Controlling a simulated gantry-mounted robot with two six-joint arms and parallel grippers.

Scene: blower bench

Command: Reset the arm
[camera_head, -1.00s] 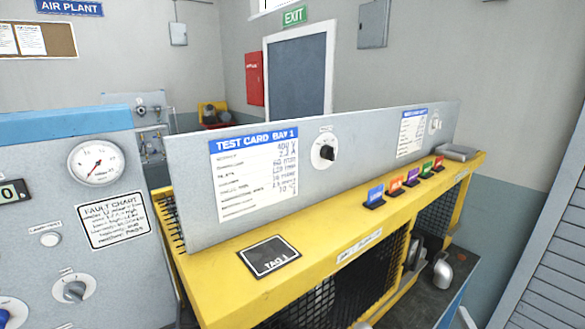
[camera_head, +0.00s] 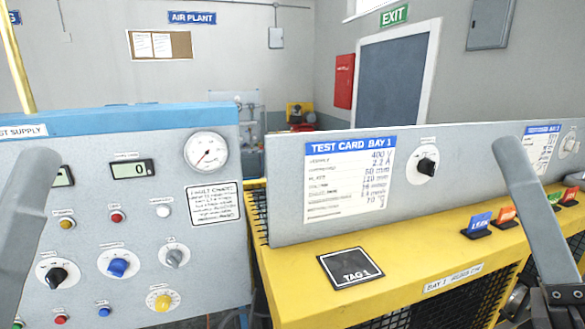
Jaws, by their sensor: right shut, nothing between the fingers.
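My right arm, a grey link, comes in at the right edge and runs down to dark gripper parts in the lower right corner. My right gripper (camera_head: 568,296) is cut by the frame edge there, in front of the yellow bench, shut and with nothing seen in it. My left arm shows only as a grey link at the left edge, in front of the test supply panel (camera_head: 200,265). My left gripper is out of the picture.
The yellow bench (camera_head: 300,300) carries a black TAG 1 plate (camera_head: 350,267), coloured tags such as the blue LEAK tag (camera_head: 479,222), and an upright test card board (camera_head: 285,215). The panel has knobs, buttons, a gauge (camera_head: 206,152) and a display reading 0 (camera_head: 133,170).

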